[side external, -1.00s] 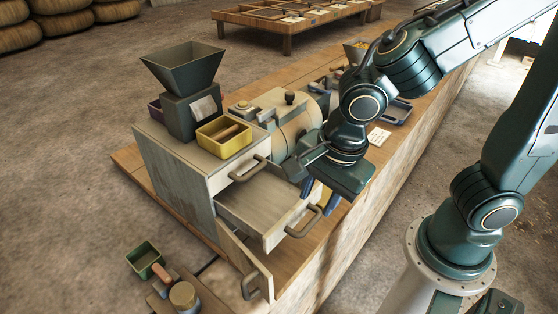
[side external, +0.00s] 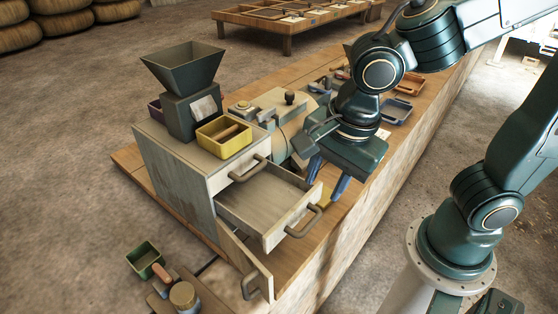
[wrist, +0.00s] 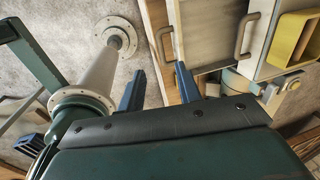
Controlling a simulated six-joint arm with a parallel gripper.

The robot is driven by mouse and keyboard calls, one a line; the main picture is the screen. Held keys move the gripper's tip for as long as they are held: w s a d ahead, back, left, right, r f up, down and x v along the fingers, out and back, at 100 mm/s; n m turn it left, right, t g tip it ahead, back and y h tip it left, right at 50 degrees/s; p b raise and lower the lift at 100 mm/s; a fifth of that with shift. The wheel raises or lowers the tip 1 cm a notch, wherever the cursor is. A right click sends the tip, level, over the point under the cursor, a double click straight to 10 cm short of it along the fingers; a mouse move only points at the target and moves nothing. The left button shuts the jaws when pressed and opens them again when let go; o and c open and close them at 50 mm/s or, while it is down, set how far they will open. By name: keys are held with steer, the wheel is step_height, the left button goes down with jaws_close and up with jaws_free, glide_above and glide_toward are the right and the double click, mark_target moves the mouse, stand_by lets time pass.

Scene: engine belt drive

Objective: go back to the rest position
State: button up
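My gripper (side external: 324,188) hangs above the bench, to the right of the pulled-out drawer (side external: 262,202), and touches nothing that I can see. Its two blue fingers stand apart with nothing between them; in the wrist view the gripper (wrist: 159,86) also shows open and empty. The drawer and its handle show ahead of the fingers in the wrist view (wrist: 205,30).
A cabinet (side external: 172,170) carries a grey hopper (side external: 184,85) and a yellow bin (side external: 228,146). A lower door (side external: 243,263) stands open. A rounded machine (side external: 295,130) and trays (side external: 397,110) stand along the bench.

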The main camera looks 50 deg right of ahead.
steer(key=s+d+r+n+t, duration=0.1)
steer(key=s+d+r+n, duration=0.1)
steer(key=d+n, duration=0.4)
steer(key=s+d+r+n+t, duration=0.2)
steer(key=d+r+n, duration=0.3)
steer(key=n, duration=0.6)
steer(key=shift+d+r+n, duration=0.25)
steer(key=shift+d+n, duration=0.15)
steer(key=shift+d, duration=0.75)
